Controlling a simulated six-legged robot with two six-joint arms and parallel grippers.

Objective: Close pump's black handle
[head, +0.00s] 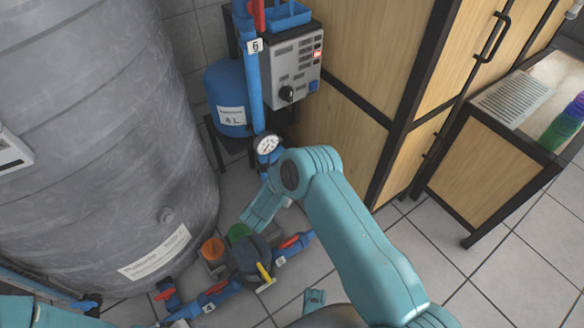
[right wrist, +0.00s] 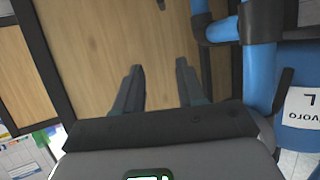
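A grey control box (head: 293,60) with a black knob (head: 287,93) and a red display is mounted beside the blue tank. Lower down, a dark pump-like unit (head: 249,260) sits on the floor among blue pipes, with orange and green caps and a yellow lever. I cannot tell which part is the pump's black handle. My right arm reaches in from the lower right in the head view; its gripper is not clear there. In the right wrist view my right gripper (right wrist: 157,85) is open and empty, facing a wooden panel. My left gripper does not show.
A large grey tank (head: 95,130) fills the left. A blue pipe (head: 252,90) with a gauge (head: 267,144) stands before the small blue tank (head: 226,90). Wooden cabinets (head: 365,80) line the back right. Tiled floor at the right is clear.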

